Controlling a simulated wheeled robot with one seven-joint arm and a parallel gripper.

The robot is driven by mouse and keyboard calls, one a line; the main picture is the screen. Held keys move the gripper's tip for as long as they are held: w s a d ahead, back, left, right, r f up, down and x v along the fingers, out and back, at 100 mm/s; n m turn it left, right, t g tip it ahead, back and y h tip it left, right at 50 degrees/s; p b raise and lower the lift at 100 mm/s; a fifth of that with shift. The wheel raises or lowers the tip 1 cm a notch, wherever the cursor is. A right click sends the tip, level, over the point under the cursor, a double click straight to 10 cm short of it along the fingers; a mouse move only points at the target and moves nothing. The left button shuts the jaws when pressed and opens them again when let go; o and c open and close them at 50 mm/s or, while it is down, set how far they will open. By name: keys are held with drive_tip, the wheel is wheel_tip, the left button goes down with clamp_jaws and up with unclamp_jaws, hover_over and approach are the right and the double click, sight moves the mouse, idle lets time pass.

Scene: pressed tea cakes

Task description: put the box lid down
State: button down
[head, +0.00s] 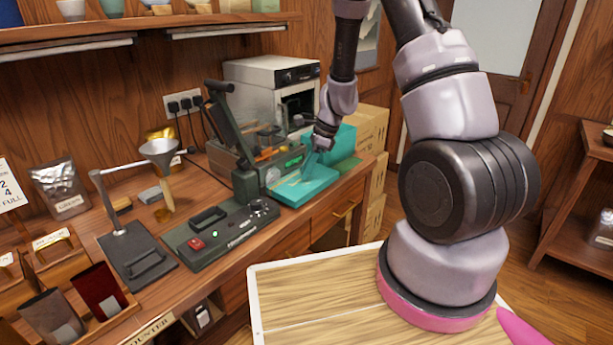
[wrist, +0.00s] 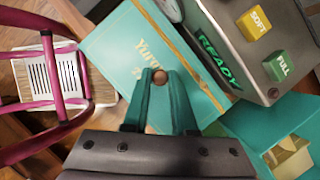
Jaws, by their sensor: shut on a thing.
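The teal box lid (wrist: 140,50) has printed lettering, a gold band along one side and a round brown knob (wrist: 160,76). My gripper (wrist: 160,82) is shut on this knob, with one finger on each side. In the head view the lid (head: 296,190) lies about flat over the counter's front edge, beside the press machine, and my gripper (head: 319,148) is at its far side. I cannot tell whether the lid touches the counter. The teal box (wrist: 262,130) stands open at the lower right of the wrist view, with something pale inside.
The press machine has a lit READY display (wrist: 215,58) and SOFT (wrist: 258,21) and FULL (wrist: 280,66) buttons close to the lid. A dark control box (head: 222,233), a scale-like stand (head: 137,255) and a funnel (head: 159,152) stand further left. Cardboard boxes (head: 369,130) are stacked behind.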

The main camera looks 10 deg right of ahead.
drive_tip(key=shift+f, duration=1.1)
drive_tip(key=shift+f, duration=0.1)
drive_tip(key=c, duration=0.7)
unclamp_jaws()
drive_tip(key=w+v, duration=0.1)
drive_tip(key=v, duration=1.1)
drive_tip(key=s+r+n+t, duration=0.1)
drive_tip(key=s+r+n, duration=0.35)
drive_tip(key=r, duration=0.45)
drive_tip(key=s+r+n+t, duration=0.25)
drive_tip(key=s+r, duration=0.25)
drive_tip(key=r, duration=0.5)
drive_tip(key=shift+s+d+r+n+t+h, duration=0.1)
drive_tip(key=shift+s+r+n+t+h, duration=0.4)
drive_tip(key=shift+s+r+n, duration=1.3)
drive_tip(key=shift+s+d+r+n+t+h, duration=0.1)
drive_tip(key=shift+s+r+n+t+h, duration=0.3)
drive_tip(key=shift+s+r+n, duration=1.45)
drive_tip(key=shift+s+d+r+n+t+h, duration=0.1)
drive_tip(key=shift+s+r+n+t+h, duration=0.45)
drive_tip(key=shift+s, duration=2.3)
drive_tip(key=shift+r, duration=0.1)
